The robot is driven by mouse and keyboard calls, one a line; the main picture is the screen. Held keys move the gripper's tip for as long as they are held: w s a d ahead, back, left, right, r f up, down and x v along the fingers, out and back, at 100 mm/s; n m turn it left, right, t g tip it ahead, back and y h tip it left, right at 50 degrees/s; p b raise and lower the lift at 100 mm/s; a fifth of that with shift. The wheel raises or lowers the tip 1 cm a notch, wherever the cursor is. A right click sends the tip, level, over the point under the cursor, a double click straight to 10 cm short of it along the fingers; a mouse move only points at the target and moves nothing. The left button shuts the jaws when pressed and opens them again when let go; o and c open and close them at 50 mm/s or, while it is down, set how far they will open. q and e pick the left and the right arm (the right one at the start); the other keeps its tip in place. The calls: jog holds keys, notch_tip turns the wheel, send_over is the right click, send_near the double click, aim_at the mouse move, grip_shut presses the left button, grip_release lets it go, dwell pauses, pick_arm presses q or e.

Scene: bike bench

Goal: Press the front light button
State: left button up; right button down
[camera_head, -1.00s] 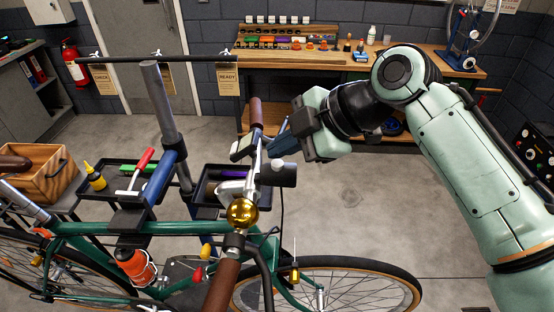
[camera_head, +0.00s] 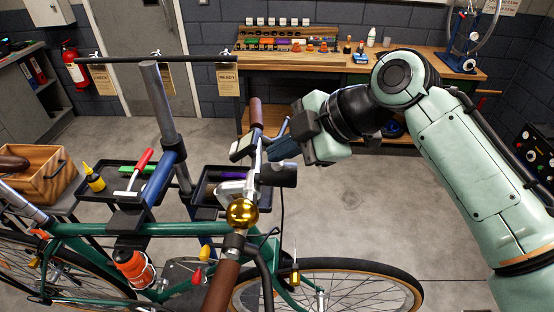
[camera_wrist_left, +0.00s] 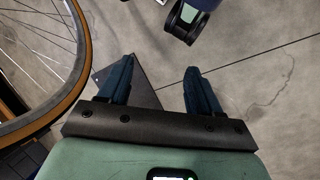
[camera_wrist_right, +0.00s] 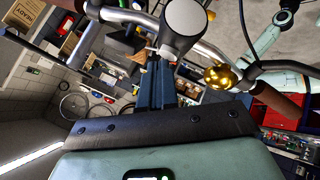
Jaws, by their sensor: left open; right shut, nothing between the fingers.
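The front light (camera_head: 279,174) is a dark cylinder on the handlebar of the green bike, just ahead of the brass bell (camera_head: 242,213). In the right wrist view the light (camera_wrist_right: 185,22) shows its round pale end close beyond my fingers, and the bell (camera_wrist_right: 221,76) is to its right. My right gripper (camera_head: 276,149) is shut and empty, its blue fingertips just above the light. It also shows in the right wrist view (camera_wrist_right: 160,62). I cannot tell whether they touch it; the button is not distinguishable. My left gripper (camera_wrist_left: 158,80) is open and empty over the floor.
A small display unit (camera_head: 241,148) and brown grips (camera_head: 256,112) are on the handlebar close to my right fingers. A tool tray (camera_head: 150,178) is on the stand behind the bike. The floor right of the front wheel (camera_head: 415,290) is clear.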

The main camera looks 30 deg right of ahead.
aim_at(282, 164)
pick_arm(q)
jog(key=shift+s, duration=0.1)
pick_arm(e)
jog(key=shift+f, duration=0.1)
pick_arm(q)
jog(key=shift+w+r+p, duration=0.3)
jog(key=shift+w+r, duration=0.05)
jog(key=shift+r, duration=0.05)
pick_arm(e)
jog(key=shift+r, duration=0.55)
jog(key=shift+s+r, duration=0.1)
jog(key=shift+r, duration=0.35)
notch_tip(282, 164, up, 5)
jog(key=p, duration=0.3)
jog(key=shift+f+p, duration=0.1)
jog(key=shift+p, duration=0.2)
pick_arm(q)
jog(key=w+r, duration=0.5)
jog(key=shift+w+t, duration=0.25)
jog(key=shift+t, duration=0.15)
pick_arm(e)
jog(key=shift+w, duration=0.25)
